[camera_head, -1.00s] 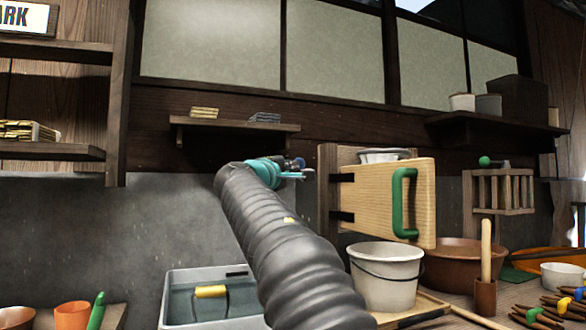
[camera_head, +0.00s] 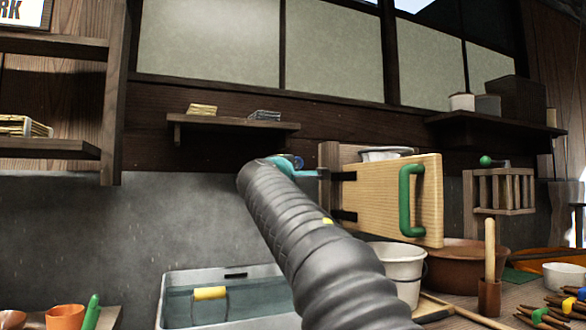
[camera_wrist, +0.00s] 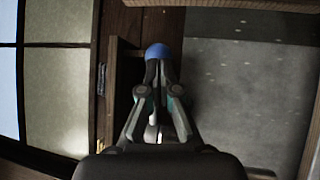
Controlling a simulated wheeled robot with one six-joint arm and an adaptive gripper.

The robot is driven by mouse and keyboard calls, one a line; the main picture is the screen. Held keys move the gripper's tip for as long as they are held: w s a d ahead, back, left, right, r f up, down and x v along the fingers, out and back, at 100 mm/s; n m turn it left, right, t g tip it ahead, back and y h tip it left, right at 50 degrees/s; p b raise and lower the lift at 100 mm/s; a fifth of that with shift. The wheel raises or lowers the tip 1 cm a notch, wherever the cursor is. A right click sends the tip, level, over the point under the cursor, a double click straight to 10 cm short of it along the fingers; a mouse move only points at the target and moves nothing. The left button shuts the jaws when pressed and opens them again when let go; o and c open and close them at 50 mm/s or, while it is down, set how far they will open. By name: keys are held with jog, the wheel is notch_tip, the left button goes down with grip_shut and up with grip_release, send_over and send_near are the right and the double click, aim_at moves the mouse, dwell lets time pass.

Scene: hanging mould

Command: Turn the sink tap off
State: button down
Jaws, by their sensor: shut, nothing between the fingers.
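I cannot make out the tap's spout or body. My gripper (camera_wrist: 158,66) is shut and empty in the wrist view, its fingertips close to a round blue knob (camera_wrist: 158,50). I cannot tell whether they touch it, or whether it is the tap's handle. In the head view my gripper (camera_head: 290,170) is partly hidden behind my arm, above the basin and left of the cabinet door.
A wooden cabinet door (camera_head: 385,199) with a green handle stands open right of my gripper. A white bucket (camera_head: 407,268) is below it, partly behind my arm. A small wall shelf (camera_head: 235,124) hangs above. The grey wall left of my arm is clear.

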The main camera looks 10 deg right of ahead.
jog(key=b+v, duration=0.4)
jog(key=v, duration=0.9)
jog(key=shift+s+d, duration=0.3)
jog(key=shift+s, duration=0.05)
jog(key=shift+f, duration=0.1)
